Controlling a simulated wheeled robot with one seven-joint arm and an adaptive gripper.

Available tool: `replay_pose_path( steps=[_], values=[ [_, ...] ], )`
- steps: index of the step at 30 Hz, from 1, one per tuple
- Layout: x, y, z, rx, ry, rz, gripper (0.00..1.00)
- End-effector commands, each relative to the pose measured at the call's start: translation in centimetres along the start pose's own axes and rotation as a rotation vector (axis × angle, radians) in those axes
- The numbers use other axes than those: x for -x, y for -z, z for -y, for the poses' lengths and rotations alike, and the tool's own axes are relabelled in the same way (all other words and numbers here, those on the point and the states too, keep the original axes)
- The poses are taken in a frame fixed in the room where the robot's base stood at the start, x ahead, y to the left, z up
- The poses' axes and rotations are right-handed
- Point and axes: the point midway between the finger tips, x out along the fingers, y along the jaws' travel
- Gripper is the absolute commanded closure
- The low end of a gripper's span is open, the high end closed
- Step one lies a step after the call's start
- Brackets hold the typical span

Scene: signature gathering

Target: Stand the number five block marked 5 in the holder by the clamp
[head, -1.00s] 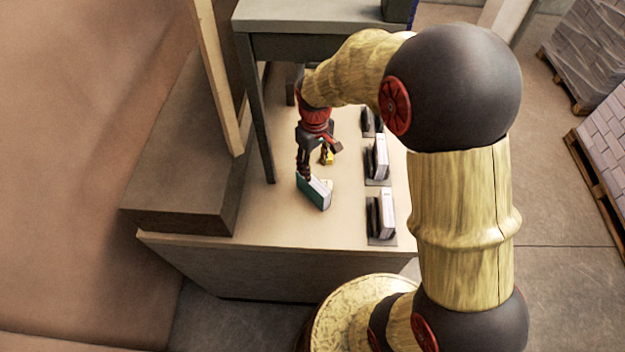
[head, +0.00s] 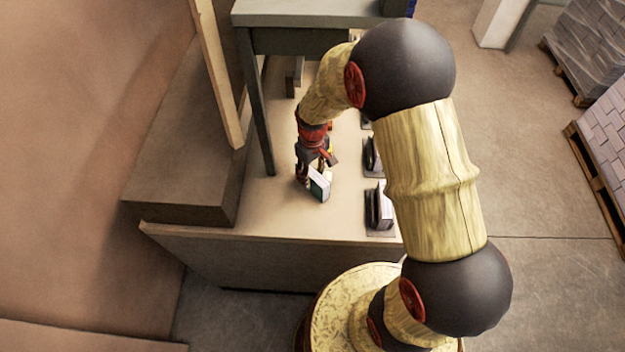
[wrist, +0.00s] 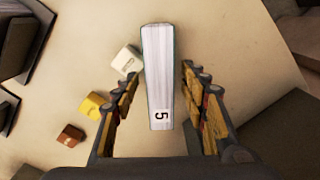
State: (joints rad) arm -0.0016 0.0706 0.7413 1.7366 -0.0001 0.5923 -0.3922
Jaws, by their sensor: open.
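The block marked 5 (wrist: 158,75) looks like a book, with pale page edges, a green cover and a black 5 at its near end. In the wrist view it lies between the two fingers of my gripper (wrist: 160,88), with a gap showing on each side. My gripper is open. In the head view my gripper (head: 311,176) is down at the block (head: 320,185), over the tabletop. Dark holders (head: 379,224) stand in a row along the right of the table, with pale book-like blocks in them. I cannot make out which object is the clamp.
Small white (wrist: 127,60), yellow (wrist: 92,105) and brown (wrist: 70,135) blocks lie left of the gripper in the wrist view. A grey raised shelf (head: 300,14) stands at the back, its leg left of my gripper. The front tabletop (head: 290,222) is clear.

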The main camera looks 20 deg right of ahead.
Motion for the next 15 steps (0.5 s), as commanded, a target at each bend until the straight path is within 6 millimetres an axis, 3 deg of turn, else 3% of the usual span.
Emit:
replay_pose_path(
  steps=[15],
  values=[
    [0.03,-0.03,0.01,0.0,0.0,0.001,0.82]
  ],
)
